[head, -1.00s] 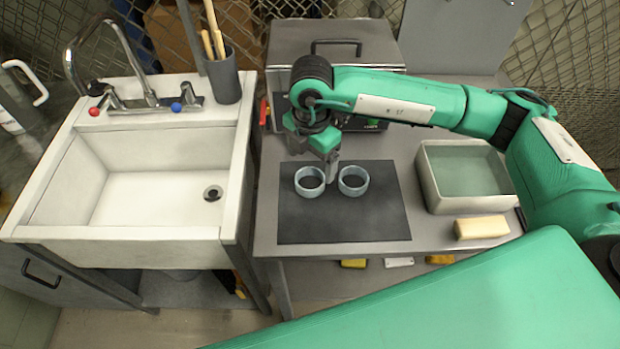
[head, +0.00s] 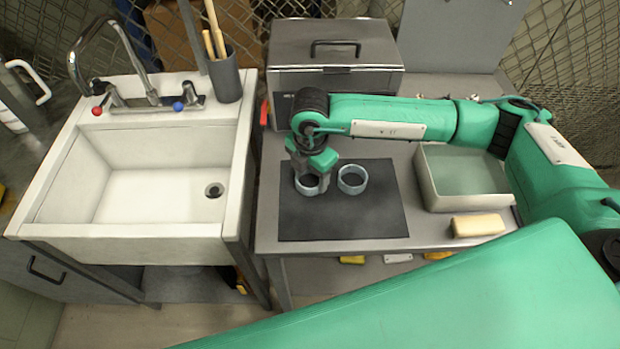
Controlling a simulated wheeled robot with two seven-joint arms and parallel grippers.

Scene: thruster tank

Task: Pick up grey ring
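Two pale blue-grey rings stand side by side on a dark mat (head: 345,222): the left ring (head: 307,189) and the right ring (head: 352,181). They look alike in colour, and I cannot tell a difference in size. My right gripper (head: 313,181) points down at the left ring, with its fingers in front of and over the ring's upper part. The fingers hide part of that ring. I cannot tell whether they are closed on it or only around it. The right ring is clear of the gripper. My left gripper is not in view.
A metal box with a handle (head: 335,52) stands behind the mat. A tank of greenish liquid (head: 462,170) and a yellowish block (head: 477,225) are at the right. A white sink (head: 150,205) with a tap is at the left. The front of the mat is clear.

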